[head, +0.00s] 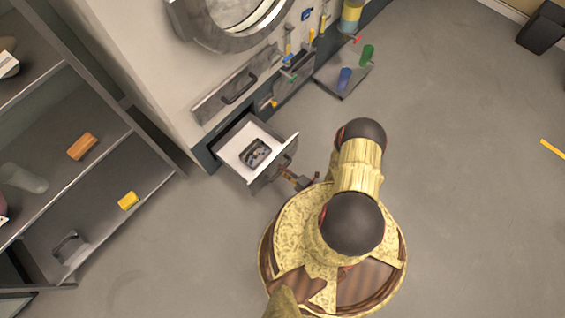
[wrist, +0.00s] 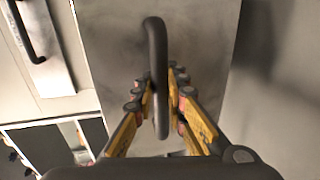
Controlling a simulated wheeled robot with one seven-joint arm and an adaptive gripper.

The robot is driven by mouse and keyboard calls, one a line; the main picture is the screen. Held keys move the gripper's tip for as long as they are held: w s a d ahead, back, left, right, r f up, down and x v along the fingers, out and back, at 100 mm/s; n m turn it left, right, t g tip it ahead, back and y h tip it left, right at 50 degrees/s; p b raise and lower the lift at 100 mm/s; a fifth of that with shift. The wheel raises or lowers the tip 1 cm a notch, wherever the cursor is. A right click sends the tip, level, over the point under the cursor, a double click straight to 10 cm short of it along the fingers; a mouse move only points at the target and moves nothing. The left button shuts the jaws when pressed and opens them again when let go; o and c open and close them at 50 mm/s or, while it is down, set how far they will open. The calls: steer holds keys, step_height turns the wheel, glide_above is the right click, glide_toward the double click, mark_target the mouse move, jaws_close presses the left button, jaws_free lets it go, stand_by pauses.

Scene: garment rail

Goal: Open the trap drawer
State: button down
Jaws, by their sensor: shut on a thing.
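The trap drawer (head: 272,170) is low on the front of the pale machine and is pulled out, its white inside showing. A dark item (head: 255,152) lies in it. In the wrist view the drawer front (wrist: 205,40) is a grey panel with a black bar handle (wrist: 155,35). My gripper (head: 299,181) is at the outer face of the drawer front. In the wrist view my gripper (wrist: 158,88) has its yellow fingers on both sides of the handle, shut on it. In the head view the handle is hidden or too small to tell.
A flat panel with a black handle (head: 240,90) sits above the drawer, below the round door (head: 235,15). A small shelf (head: 335,82) with blue and green items is to the right. A dark rack (head: 95,210) stands left.

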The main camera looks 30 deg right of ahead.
steer(key=c, duration=1.8)
jaws_free()
steer(key=shift+c, duration=0.2)
